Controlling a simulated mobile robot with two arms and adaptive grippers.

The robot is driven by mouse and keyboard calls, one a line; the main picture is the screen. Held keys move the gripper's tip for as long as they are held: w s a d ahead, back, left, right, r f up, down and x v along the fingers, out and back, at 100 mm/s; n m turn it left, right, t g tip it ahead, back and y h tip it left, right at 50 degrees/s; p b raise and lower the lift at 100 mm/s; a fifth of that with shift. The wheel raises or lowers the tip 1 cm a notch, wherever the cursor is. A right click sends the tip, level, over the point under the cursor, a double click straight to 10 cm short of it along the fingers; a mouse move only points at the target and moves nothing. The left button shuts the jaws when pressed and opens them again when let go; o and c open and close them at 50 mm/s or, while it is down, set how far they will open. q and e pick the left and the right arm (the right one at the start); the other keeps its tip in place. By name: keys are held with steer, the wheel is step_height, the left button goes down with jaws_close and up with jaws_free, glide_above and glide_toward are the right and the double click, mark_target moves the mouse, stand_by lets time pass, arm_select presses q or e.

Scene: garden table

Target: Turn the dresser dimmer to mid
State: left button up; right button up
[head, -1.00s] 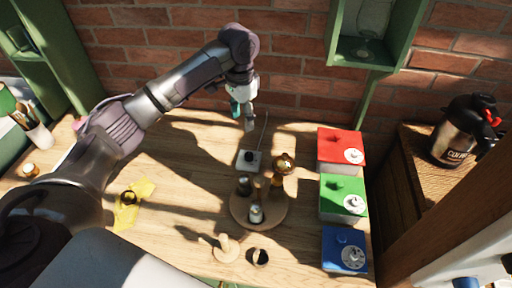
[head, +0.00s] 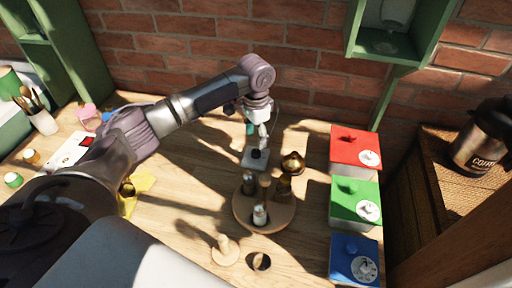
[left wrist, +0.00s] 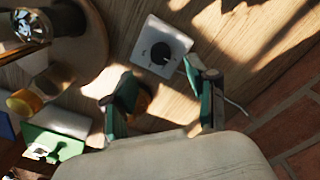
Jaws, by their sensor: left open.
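The dimmer is a small pale square box (head: 248,163) with a round black knob (head: 258,153) on top. It lies on the wooden table behind the round wooden tray, with a thin cord running towards the wall. My left gripper (head: 262,139) hangs just above and behind the dimmer, pointing down. In the left wrist view the dimmer box (left wrist: 178,40) and its black knob (left wrist: 160,53) lie beyond the open fingertips (left wrist: 160,72), with nothing between the fingers. The knob's exact setting is too small to read. My right gripper is not in view.
The round tray (head: 240,212) with bottles and a brass-topped item (head: 292,163) stands close in front of the dimmer. Red (head: 352,140), green (head: 345,195) and blue (head: 345,253) boxes with dials line the right. The brick wall is behind.

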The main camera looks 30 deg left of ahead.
mark_target(256, 151)
arm_select(q)
step_height(256, 151, down, 7)
steer(key=shift+r+p, duration=0.2)
steer(key=shift+p, duration=0.1)
jaws_close()
